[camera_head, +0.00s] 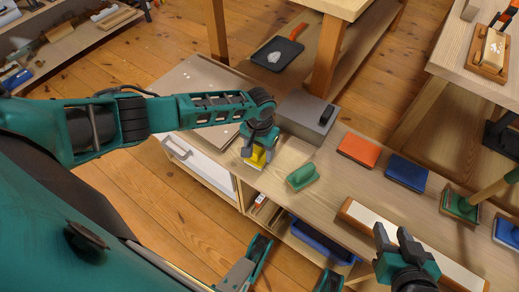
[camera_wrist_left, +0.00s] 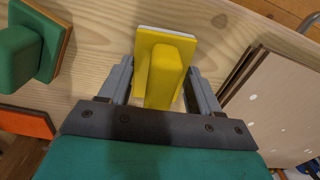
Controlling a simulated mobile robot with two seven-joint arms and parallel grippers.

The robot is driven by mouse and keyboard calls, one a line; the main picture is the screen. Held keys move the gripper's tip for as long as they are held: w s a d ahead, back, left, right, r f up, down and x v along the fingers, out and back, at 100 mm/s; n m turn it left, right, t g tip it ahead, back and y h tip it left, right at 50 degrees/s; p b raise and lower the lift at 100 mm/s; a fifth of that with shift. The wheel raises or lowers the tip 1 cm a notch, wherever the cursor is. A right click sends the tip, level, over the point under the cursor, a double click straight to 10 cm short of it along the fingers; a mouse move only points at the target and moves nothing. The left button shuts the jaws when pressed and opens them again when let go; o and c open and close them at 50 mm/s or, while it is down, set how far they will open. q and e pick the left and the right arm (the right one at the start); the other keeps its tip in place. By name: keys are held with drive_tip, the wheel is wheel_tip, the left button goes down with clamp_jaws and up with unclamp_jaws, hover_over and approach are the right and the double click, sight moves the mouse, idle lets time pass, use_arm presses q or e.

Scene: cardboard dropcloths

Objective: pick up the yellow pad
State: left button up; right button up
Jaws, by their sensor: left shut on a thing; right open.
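The yellow pad (camera_wrist_left: 165,52) is a flat square with a yellow block handle and a pale underside. My left gripper (camera_wrist_left: 160,88) is shut on the pad's handle, one finger on each side. In the head view the pad (camera_head: 257,157) shows just below my left gripper (camera_head: 258,148), over the left part of the wooden bench. I cannot tell whether it touches the bench top. My right gripper (camera_head: 400,241) is open and empty over the long white-topped block at the lower right.
A green pad (camera_head: 303,176) lies right of the yellow one. A grey box (camera_head: 307,117) stands behind. Orange (camera_head: 359,150) and blue (camera_head: 407,172) pads lie further right. Stacked boards (camera_wrist_left: 275,100) lie beside my left gripper. The long white-topped block (camera_head: 350,213) lies along the front.

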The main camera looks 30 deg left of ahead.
use_arm(q)
wheel_tip(320, 180, up, 19)
drive_tip(key=p, duration=0.7)
drive_tip(key=shift+r, duration=0.15)
drive_tip(key=o, duration=0.5)
drive_tip(key=c, duration=0.4)
drive_tip(key=shift+o, duration=0.2)
